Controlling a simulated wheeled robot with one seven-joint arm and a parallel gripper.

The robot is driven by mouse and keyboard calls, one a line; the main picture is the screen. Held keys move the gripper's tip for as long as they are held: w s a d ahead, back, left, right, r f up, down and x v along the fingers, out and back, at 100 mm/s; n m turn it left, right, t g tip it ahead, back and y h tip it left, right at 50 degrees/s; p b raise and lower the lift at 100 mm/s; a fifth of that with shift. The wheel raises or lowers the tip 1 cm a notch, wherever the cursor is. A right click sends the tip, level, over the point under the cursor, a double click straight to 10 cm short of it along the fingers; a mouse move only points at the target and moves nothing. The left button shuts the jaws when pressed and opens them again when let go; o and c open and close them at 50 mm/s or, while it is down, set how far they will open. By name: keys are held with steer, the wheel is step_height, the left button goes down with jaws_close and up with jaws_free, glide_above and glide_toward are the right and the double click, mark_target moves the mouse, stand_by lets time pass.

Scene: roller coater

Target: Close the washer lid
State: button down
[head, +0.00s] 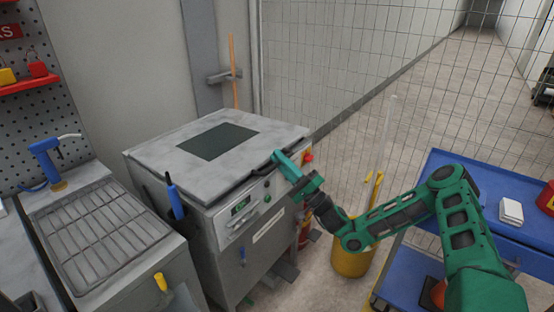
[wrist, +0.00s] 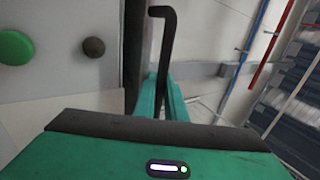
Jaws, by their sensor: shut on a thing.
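The washer (head: 250,222) is a grey box-shaped machine in the middle of the head view, with buttons and a small display on its front. Its lid (head: 270,135) is a grey slab with a dark window, lying flat or nearly flat on top. I cannot tell whether a small gap remains under it. My gripper (head: 281,160) is at the lid's front edge, shut on the black lid handle (head: 258,168). In the wrist view the handle (wrist: 168,40) is a bent dark bar, held by the green fingers (wrist: 165,100).
A sink unit with a grate (head: 95,230) stands left of the washer. A yellow bucket (head: 350,262) with a pole stands right of it, close to my arm. A blue cart (head: 440,162) is at the right. A wire mesh fence runs behind.

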steer(key=shift+s+a+f+g+y, duration=0.15)
steer(key=shift+s+a+g+y, duration=0.2)
steer(key=shift+a, duration=0.1)
steer(key=c, duration=1.8)
jaws_free()
steer(key=shift+s+d, duration=0.1)
steer(key=shift+s+d+f, duration=0.15)
steer(key=shift+d+f, duration=0.1)
steer(key=shift+f, duration=0.05)
steer(key=o, duration=0.6)
steer(key=v, duration=0.4)
steer(key=shift+d+f, duration=0.1)
steer(key=shift+f, duration=0.2)
steer(key=shift+t, duration=0.45)
steer(key=d, duration=0.1)
steer(key=s+d+f, duration=0.1)
steer(key=s+d, duration=0.1)
steer(key=shift+d+f, duration=0.15)
steer(key=shift+f, duration=0.15)
steer(key=c, duration=0.6)
steer(key=shift+v, duration=0.8)
steer(key=shift+r, duration=0.15)
